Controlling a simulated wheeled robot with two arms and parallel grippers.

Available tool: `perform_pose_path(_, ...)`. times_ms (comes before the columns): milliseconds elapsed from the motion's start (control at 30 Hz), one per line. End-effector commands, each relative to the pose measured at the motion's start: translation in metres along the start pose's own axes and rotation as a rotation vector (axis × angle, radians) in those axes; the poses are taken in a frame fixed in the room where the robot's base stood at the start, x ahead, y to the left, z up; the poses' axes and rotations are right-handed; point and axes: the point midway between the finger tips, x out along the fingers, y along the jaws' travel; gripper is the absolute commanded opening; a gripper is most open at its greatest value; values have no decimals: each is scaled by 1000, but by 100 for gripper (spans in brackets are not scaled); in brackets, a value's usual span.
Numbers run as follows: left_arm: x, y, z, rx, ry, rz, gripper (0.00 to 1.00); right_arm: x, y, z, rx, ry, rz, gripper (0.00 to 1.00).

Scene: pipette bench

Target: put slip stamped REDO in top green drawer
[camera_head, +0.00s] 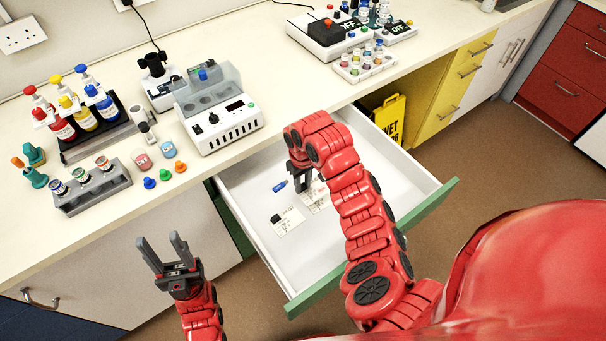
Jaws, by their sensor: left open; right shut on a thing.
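The green-fronted drawer (390,240) is pulled out below the bench, its white inside open to view. My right gripper (302,188) reaches down inside it, shut on a paper slip (317,199) at the drawer floor. My arm partly hides that slip, and its stamp is too small to read. Another pale slip (288,225) with a dark mark lies flat in the drawer, to the left of and nearer than the gripper. My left gripper (159,240) is open and empty, in front of the bench, left of the drawer.
A small blue item (280,187) lies in the drawer. On the bench stand a bottle rack (100,140), a tube rack (95,190), a white lidded device (225,128) and a vial tray (366,65). A yellow sign (390,117) stands behind the drawer. The drawer's front left is clear.

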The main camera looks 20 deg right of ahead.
Motion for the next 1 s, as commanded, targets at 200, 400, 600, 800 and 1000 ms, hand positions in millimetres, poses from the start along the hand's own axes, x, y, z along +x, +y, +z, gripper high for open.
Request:
perform_pose_path(200,-35,2,6,0,0,0,50,10,21,-37,6,5,-6,0)
perform_pose_path(400,-42,2,7,0,0,0,50,7,36,-59,7,-1,-6,0)
perform_pose_path(600,-44,2,7,0,0,0,50,9,42,-68,1,-2,-1,0)
perform_pose_path(800,-37,2,6,0,0,0,50,17,42,-68,-1,-6,-1,0)
perform_pose_path(1000,-30,2,5,0,0,0,50,39,42,-68,0,-4,-1,0)
